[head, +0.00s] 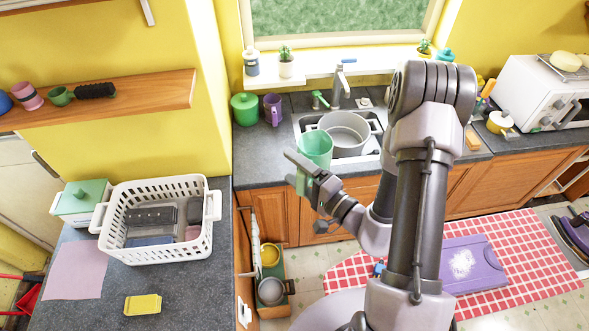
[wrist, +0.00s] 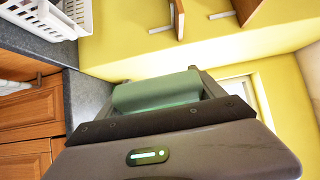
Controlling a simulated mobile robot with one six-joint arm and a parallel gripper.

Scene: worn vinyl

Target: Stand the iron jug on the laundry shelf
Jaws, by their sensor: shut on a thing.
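My gripper (head: 305,168) is shut on a green jug (head: 316,146), which I take to be the iron jug, and holds it in front of the sink. The jug looks roughly upright in the head view, and my fingers cover its lower part. In the wrist view the green jug (wrist: 157,92) lies between the fingers of my gripper (wrist: 160,80). A wooden wall shelf (head: 150,95) at the upper left, probably the laundry shelf, holds a pink-striped mug, a green cup, a dark brush and a blue item. Its right end is bare.
A white basket (head: 150,255) and a green-lidded box (head: 84,200) stand on the left counter below the shelf. A grey pot (head: 345,130) sits in the sink. A purple mug (head: 273,108) and green canister (head: 245,108) stand left of the sink. The yellow wall corner juts between.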

